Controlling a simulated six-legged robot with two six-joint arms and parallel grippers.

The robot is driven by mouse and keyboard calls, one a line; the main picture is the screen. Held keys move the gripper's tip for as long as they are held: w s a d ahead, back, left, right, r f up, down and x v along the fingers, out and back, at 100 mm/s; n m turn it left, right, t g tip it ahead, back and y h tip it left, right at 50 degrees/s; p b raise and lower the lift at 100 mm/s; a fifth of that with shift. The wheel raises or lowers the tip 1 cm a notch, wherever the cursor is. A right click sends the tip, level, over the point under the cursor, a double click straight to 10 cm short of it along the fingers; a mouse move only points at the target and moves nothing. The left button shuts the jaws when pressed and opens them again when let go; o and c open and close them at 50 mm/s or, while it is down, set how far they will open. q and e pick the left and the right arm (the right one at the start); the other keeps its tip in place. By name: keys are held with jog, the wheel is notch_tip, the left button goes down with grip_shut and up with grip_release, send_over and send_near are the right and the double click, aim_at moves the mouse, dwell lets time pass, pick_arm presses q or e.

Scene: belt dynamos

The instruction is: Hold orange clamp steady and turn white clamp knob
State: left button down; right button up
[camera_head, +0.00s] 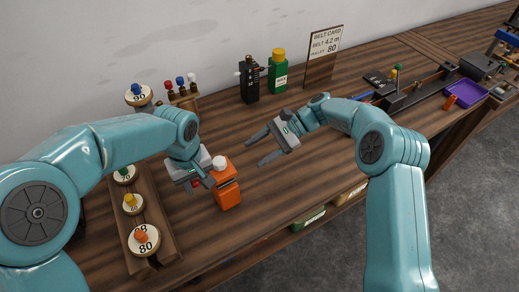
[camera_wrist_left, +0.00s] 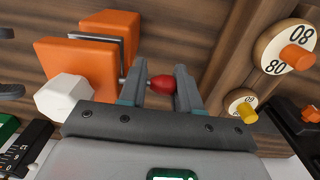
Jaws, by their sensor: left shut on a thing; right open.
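The orange clamp (camera_head: 228,194) stands on the wooden bench, with a faceted white knob (camera_head: 219,162) at its top. In the left wrist view the orange clamp (camera_wrist_left: 75,62) and white knob (camera_wrist_left: 65,98) are left of the fingers. A red knob (camera_wrist_left: 162,84) on a thin rod sticks out from the clamp side. My left gripper (camera_wrist_left: 160,78) is shut on this red knob, one finger on each side; it also shows in the head view (camera_head: 197,183), left of the clamp. My right gripper (camera_head: 260,148) is open and empty, right of and behind the white knob, pointing left.
A wooden rack with numbered pulleys (camera_head: 141,239) is at the left. A black block (camera_head: 249,80), green bottle (camera_head: 278,72) and belt card (camera_head: 323,55) stand at the back. A purple tray (camera_head: 467,93) is far right. Bare bench lies right of the clamp.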

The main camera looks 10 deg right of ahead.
jog(key=shift+w+f+n+g+y, duration=0.15)
jog(key=shift+n+y, duration=0.1)
jog(key=shift+n, duration=0.95)
jog(key=shift+w+f+n+g+y, duration=0.1)
jog(key=shift+n+y, duration=0.2)
jog(key=shift+n, duration=0.9)
jog(key=shift+w+f+n+g+y, duration=0.15)
jog(key=shift+n+y, duration=0.1)
jog(key=shift+n, duration=0.95)
jog(key=shift+s, duration=0.1)
notch_tip(320, 180, up, 19)
jog(key=n+t+h, duration=0.2)
jog(key=n+h, duration=0.8)
jog(key=n, duration=1.7)
send_over(219, 161)
jog(key=w+d, duration=0.2)
jog(key=d, duration=0.3)
jog(key=x, duration=1.2)
jog(key=shift+s+a, duration=0.2)
jog(key=shift+s, duration=0.2)
